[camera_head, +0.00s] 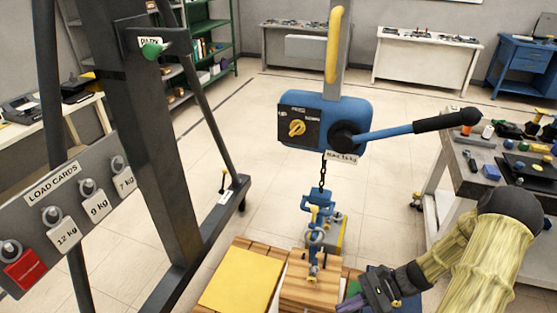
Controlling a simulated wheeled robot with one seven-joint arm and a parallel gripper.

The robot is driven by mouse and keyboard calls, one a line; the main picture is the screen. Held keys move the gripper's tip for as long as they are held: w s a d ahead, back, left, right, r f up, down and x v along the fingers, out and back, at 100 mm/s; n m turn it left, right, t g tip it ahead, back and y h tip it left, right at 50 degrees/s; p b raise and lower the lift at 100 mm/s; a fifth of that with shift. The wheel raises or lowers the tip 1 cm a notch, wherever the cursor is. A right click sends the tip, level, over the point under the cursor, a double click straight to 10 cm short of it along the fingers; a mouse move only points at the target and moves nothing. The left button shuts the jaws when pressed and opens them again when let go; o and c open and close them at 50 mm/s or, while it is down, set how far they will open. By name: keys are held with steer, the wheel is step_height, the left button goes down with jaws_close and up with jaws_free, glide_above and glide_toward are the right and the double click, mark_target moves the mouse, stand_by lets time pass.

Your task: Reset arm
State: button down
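My arm (478,262), in a pale yellow sleeve with a black joint, comes in from the lower right. My dark gripper (352,300) points left, low in the view, beside the right side of a wooden crate (312,290). A purple piece shows at its fingertips, and I cannot tell what it belongs to or whether the fingers are apart. A blue hoist (355,108) with a yellow knob and a long black-gripped lever hangs above. Its chain (322,175) runs down to blue hook hardware (318,205) over the crate.
A dark steel frame (150,130) and a load card board (72,215) with 12, 9 and 7 kg cards fill the left. A yellow-topped pallet (240,280) lies left of the crate. A cluttered workbench (465,165) stands right. The floor (270,120) behind is clear.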

step_height(320, 180, up, 18)
steer(key=a+n+t+h+p, duration=0.1)
steer(key=n+t+h, duration=0.4)
steer(key=n+h, duration=0.8)
steer(key=shift+s+a+r+n, duration=0.2)
steer(key=shift+s+a+n, duration=0.2)
steer(key=shift+a+n, duration=0.35)
steer(key=shift+d, duration=0.1)
